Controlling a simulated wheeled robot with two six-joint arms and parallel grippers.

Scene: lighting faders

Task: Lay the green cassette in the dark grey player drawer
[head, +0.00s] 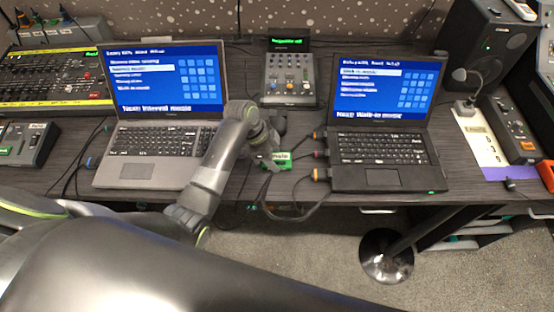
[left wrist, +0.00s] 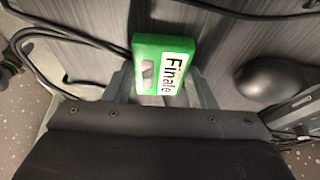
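The green cassette (head: 281,157) has a white label and shows near the front of the desk, between the two laptops. In the left wrist view the cassette (left wrist: 163,66) reads "Finale" and sits between the two fingers of my left gripper (left wrist: 160,92). The fingers flank it closely, but I cannot tell whether both press on it. In the head view my left gripper (head: 268,150) is at the cassette, its tips partly hidden by my arm. I cannot clearly make out the dark grey player drawer. My right gripper is not in view.
A silver laptop (head: 152,171) stands left and a dark laptop (head: 383,178) right of the cassette. A small fader box (head: 290,80) stands behind. Black cables (head: 296,214) loop over the desk's front edge.

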